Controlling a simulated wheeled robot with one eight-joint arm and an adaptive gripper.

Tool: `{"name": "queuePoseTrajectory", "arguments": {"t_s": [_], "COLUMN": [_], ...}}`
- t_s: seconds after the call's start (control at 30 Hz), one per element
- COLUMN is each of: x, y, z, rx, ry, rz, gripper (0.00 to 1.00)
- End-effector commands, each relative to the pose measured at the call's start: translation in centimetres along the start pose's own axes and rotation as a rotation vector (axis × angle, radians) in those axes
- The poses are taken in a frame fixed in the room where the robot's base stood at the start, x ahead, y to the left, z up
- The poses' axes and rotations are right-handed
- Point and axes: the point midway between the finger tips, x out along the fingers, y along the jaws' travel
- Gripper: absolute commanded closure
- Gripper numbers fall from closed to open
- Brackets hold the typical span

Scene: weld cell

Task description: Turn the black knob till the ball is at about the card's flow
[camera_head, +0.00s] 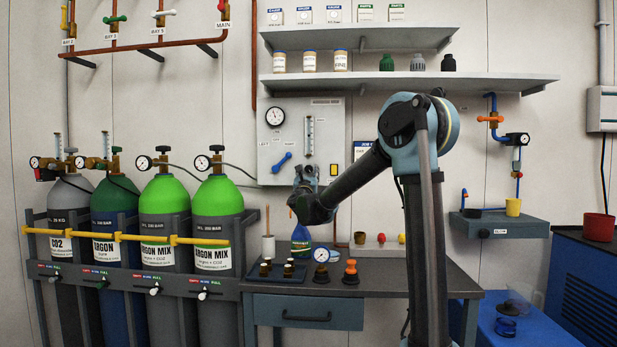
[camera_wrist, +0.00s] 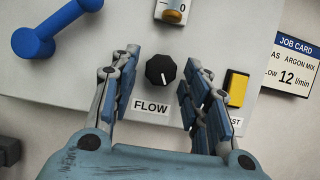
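The black knob (camera_wrist: 161,70) is on the grey panel (camera_head: 270,150) above a FLOW label (camera_wrist: 151,106); its white mark points down. My gripper (camera_wrist: 162,60) is open, with one finger on each side of the knob and visible gaps between. In the head view my gripper (camera_head: 305,180) is at the panel's lower part and hides the knob. The flow tube (camera_head: 310,135) is above; its lower end (camera_wrist: 174,8) shows a 0 mark in the wrist view. I cannot make out the ball. The job card (camera_wrist: 290,65) reads Argon mix, flow 12 l/min.
A blue lever (camera_wrist: 50,28) is left of the knob and a yellow button (camera_wrist: 236,88) is close on the right. A round gauge (camera_head: 275,117) is on the panel. A bench (camera_head: 400,278) with bottles and fittings stands below. Gas cylinders (camera_head: 217,195) stand left.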

Motion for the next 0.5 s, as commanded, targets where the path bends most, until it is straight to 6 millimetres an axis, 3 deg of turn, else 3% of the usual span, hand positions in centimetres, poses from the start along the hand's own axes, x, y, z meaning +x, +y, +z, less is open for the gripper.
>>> {"name": "queuePoseTrajectory", "arguments": {"t_s": [0.03, 0.13, 0.5], "x": [-0.01, -0.02, -0.05], "y": [0.01, 0.01, -0.12], "z": [0.0, 0.0, 0.04], "rx": [0.0, 0.0, -0.098], "ry": [0.0, 0.0, -0.001], "rz": [0.0, 0.0, 0.041], "gripper": [0.75, 0.97, 0.97]}}
